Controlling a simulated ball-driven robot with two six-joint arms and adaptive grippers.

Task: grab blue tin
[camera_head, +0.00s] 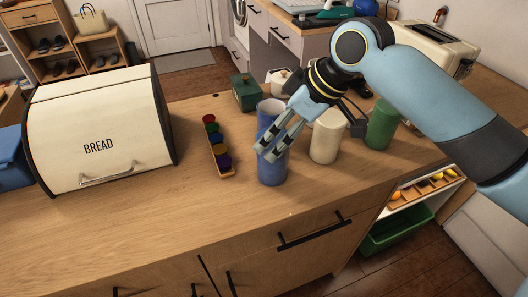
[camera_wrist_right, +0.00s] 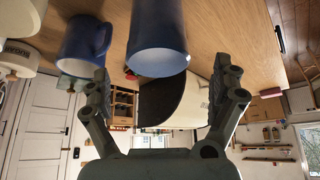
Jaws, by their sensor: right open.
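The blue tin (camera_head: 272,170) stands upright on the wooden counter near its front edge. My right gripper (camera_head: 272,145) is at the tin's upper part, and its fingers hide some of it. In the right wrist view, the blue tin (camera_wrist_right: 157,50) shows ahead, between the lines of the two spread fingers (camera_wrist_right: 163,85). The gripper is open with nothing held. I cannot tell whether a finger touches the tin. My left gripper is in neither view.
A blue mug (camera_head: 269,114) stands just behind the tin. A cream canister (camera_head: 326,136) and a green tin (camera_head: 382,124) stand to the right. A rack of coloured pods (camera_head: 216,148) and a bread box (camera_head: 100,130) are left. The front-left counter is clear.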

